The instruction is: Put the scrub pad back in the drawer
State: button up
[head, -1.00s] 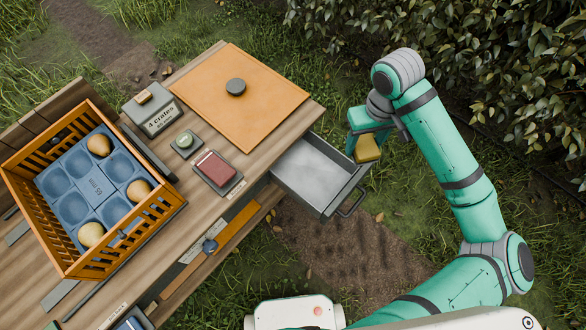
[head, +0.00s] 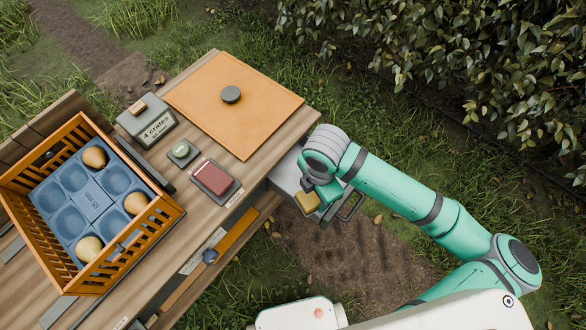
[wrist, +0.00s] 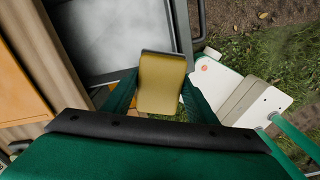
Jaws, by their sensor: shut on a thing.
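The scrub pad (head: 307,202) is a yellow block with a dark edge. My gripper (wrist: 158,88) is shut on it, with a green finger on each side in the wrist view. In the head view, the pad is over the open drawer (head: 284,171), near its front end. The drawer is a grey metal tray pulled out from the table's right side. In the wrist view, its bare floor (wrist: 108,30) shows behind and left of the pad, and the pad overlaps its edge. My arm hides much of the drawer in the head view. The pad's height above it is hard to tell.
The drawer handle (head: 350,206) sticks out.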

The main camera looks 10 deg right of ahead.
aim_at(310, 204)
jog(key=s+a+n, duration=0.1)
jog(key=n, duration=0.1)
jog(key=s+a+f+n, duration=0.1)
jog(key=shift+s+a+f+n, duration=0.1)
jog(key=shift+s+n, duration=0.05)
jog(key=shift+n, duration=0.25)
jog(key=shift+f, duration=0.1)
jog(key=w+d+f, duration=0.1)
jog(key=w+f, duration=0.1)
jog(key=w, duration=0.1)
jog(key=w+d+f, duration=0.2)
jog(key=w+f, duration=0.1)
jog(key=w, duration=0.1)
jog(key=w+d+f, duration=0.2)
jog(key=w+f, duration=0.1)
jog(key=w, duration=0.1)
jog(key=shift+d+f, duration=0.1)
jog(key=shift+f, duration=0.1)
jog(key=shift+w+d+f, duration=0.2)
jog(key=shift+w+f, duration=0.3)
jog(key=shift+f, duration=0.1)
jog(key=shift+w+f, duration=0.1)
jog(key=shift+f, duration=1.55)
